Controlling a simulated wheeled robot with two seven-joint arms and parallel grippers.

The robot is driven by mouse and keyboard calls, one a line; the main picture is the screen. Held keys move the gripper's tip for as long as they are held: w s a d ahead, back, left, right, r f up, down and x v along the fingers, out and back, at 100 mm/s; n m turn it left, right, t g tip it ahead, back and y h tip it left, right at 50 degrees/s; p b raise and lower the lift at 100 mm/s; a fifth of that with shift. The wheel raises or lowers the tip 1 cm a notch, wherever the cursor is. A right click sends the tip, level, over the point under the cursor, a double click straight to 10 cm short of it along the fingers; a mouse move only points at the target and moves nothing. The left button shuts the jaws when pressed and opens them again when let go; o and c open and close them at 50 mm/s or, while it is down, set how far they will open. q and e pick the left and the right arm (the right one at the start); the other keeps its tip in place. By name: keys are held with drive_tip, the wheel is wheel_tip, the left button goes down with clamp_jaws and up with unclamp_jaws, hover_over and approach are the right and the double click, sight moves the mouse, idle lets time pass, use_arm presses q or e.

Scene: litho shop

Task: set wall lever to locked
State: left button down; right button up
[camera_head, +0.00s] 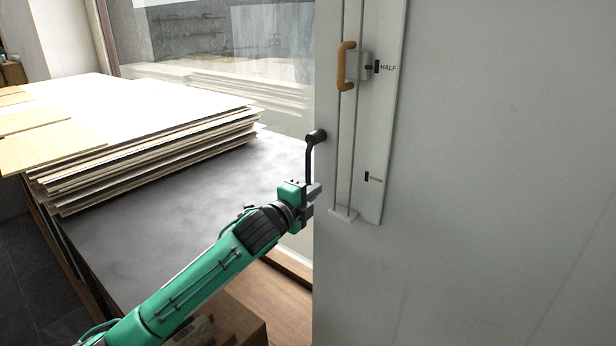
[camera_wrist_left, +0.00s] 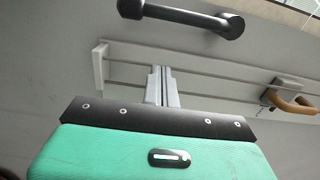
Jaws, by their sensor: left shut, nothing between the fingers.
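The black wall lever (camera_head: 309,155) is on the left edge of the pale wall panel, with its round hub at the top and its arm hanging down. In the left wrist view the lever (camera_wrist_left: 185,15) crosses the top of the picture. My left gripper (camera_head: 314,199) is shut and empty, at the lever's lower end in the head view, hiding its tip. In the left wrist view the closed fingers (camera_wrist_left: 163,84) point at the wall rails, and a gap shows between them and the lever. My right gripper is in neither view.
A vertical slider track (camera_head: 346,170) with an orange handle (camera_head: 345,66) stands just right of the lever. The handle is beside a HALF label (camera_head: 388,67). Stacked sheets (camera_head: 150,145) lie on a dark table (camera_head: 200,210) at left. The wall to the right is bare.

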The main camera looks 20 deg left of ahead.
sight(310, 176)
use_arm(q)
drive_tip(key=w+a, duration=0.1)
drive_tip(key=w+p, duration=0.1)
drive_tip(key=w, duration=0.1)
drive_tip(key=w+a+p, duration=0.1)
drive_tip(key=shift+w+a, duration=0.15)
drive_tip(key=shift+a, duration=0.15)
drive_tip(key=shift+w, duration=0.1)
drive_tip(key=shift+w+a+m, duration=0.3)
drive_tip(key=shift+a+m, duration=0.1)
drive_tip(key=shift+a, duration=0.25)
